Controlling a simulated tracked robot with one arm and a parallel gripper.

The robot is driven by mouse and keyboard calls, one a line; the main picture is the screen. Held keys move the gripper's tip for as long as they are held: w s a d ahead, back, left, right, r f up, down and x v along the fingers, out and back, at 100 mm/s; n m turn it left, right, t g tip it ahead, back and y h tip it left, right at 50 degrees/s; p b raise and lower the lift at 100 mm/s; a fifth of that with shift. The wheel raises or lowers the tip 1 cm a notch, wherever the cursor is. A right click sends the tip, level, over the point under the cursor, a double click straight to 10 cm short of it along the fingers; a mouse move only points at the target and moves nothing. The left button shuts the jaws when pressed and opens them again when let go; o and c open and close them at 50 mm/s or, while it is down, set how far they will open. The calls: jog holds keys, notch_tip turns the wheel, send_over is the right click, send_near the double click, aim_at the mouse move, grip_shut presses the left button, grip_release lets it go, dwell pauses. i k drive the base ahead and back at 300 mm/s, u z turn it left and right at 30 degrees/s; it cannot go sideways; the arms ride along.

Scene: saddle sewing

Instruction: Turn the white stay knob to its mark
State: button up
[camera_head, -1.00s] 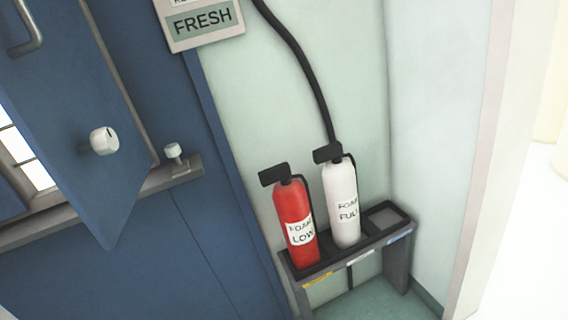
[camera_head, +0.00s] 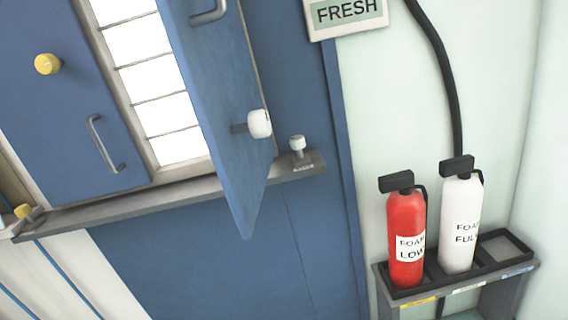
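A large white knob (camera_head: 259,123) stands out on a dark stem from the blue shutter leaf (camera_head: 222,100), which is swung open. A smaller white knob (camera_head: 297,143) stands on the right end of the grey sill (camera_head: 312,166), just right of that leaf. Small dark lettering sits on the sill below the smaller knob, too small to read. I cannot tell which white knob is the stay knob, and I make out no clear mark beside either. My gripper is not in view, and nothing touches either knob.
The left blue leaf (camera_head: 60,120) carries a yellow knob (camera_head: 47,64) and a handle (camera_head: 104,145). Another yellow knob (camera_head: 23,211) sits at the sill's left end. A red extinguisher (camera_head: 406,235) and a white one (camera_head: 461,222) stand in a rack (camera_head: 500,250) at right.

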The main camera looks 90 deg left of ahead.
aim_at(297, 142)
jog(key=z, duration=0.55)
jog(key=i, duration=0.1)
jog(key=u, duration=3.5)
jog(key=k, duration=1.65)
jog(key=z, duration=0.55)
jog(key=i, duration=1)
jog(key=z, duration=0.1)
